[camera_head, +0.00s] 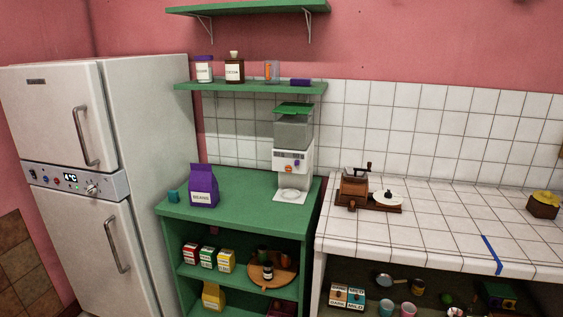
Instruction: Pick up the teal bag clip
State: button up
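A small teal block-like object (173,196), which looks like the teal bag clip, sits on the green cabinet top (240,200) near its left front edge. It is just left of the purple bag labelled beans (203,187), with a small gap or light contact that I cannot tell. Its finer shape is too small to make out. My gripper is not in view.
A coffee machine (292,160) stands at the back right of the cabinet top. A fridge (80,170) rises to the left. A green shelf (250,87) with jars hangs above. A grinder (354,188) stands on the tiled counter (440,222). The cabinet top's middle is clear.

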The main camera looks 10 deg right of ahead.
aim_at(174, 196)
jog(key=z, duration=0.05)
jog(key=i, duration=0.35)
jog(key=k, duration=1.35)
jog(key=u, duration=0.25)
jog(key=i, duration=1.85)
jog(key=z, duration=0.45)
